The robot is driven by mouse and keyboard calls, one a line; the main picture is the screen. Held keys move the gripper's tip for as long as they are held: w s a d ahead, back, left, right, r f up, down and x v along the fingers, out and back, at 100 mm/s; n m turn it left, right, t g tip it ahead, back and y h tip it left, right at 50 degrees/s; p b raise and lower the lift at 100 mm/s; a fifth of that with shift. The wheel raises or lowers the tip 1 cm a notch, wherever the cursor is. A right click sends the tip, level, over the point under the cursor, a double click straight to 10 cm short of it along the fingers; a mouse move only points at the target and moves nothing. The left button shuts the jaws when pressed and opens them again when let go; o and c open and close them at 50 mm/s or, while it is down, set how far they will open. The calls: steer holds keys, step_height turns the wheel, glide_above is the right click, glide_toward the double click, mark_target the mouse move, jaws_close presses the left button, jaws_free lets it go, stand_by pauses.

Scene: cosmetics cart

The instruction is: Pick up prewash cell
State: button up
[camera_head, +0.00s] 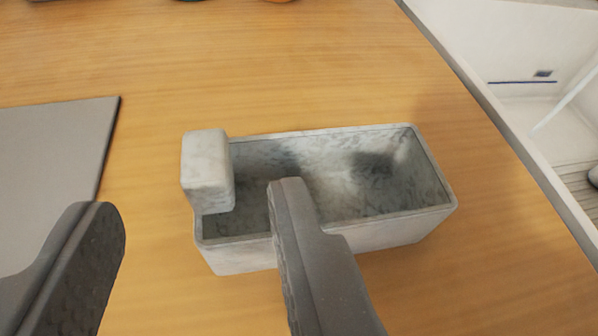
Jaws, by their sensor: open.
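A grey-white marbled rectangular container (400,228), which I take to be the prewash cell, sits on a wooden surface. It is open-topped, and its inside looks empty where I can see it. A rounded block (205,160) of the same marbled look rises at its left end. My gripper (192,203) is open and empty. The right finger lies across the view of the container's front wall and hides part of the wall and inside; I cannot tell whether it touches. The left finger is apart, to the left of the container.
A flat grey panel (45,160) lies on the wooden surface (300,70) at the left. The surface's edge runs down the right side, with a white area (530,60) beyond. Small objects are cut off at the top. Wood behind the container is clear.

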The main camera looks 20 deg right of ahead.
mark_target(204, 184)
steer(key=x, duration=0.3)
steer(key=shift+w+f+b, duration=0.1)
steer(key=shift+f+b, duration=0.2)
steer(key=shift+f, duration=0.1)
steer(key=shift+w+d, duration=0.1)
steer(key=shift+w, duration=0.35)
jaws_close()
steer(key=shift+r, duration=0.1)
